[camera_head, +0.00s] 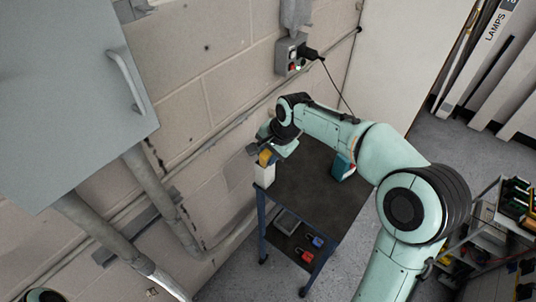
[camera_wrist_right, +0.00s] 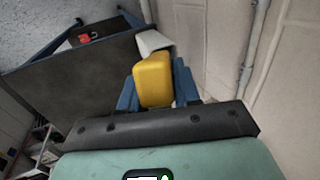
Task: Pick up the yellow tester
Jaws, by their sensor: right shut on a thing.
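The yellow tester (camera_head: 265,157) is at the near-left corner of the dark-topped cart (camera_head: 315,190), close to the wall. My right gripper (camera_head: 269,150) is over it and shut on it. In the right wrist view the tester (camera_wrist_right: 153,82) sits between the two blue fingers, one on each side. A pale box-like thing (camera_head: 264,176) is directly below the tester; it also shows beyond it in the right wrist view (camera_wrist_right: 152,42). I cannot tell whether the tester touches it. My left gripper is not in view.
A wall socket (camera_head: 290,57) holds a black plug with a hanging cable. The lower shelf carries a red item (camera_head: 307,256) and a blue one (camera_head: 318,242). A grey cabinet (camera_head: 70,90) is at left. The cart's middle is clear.

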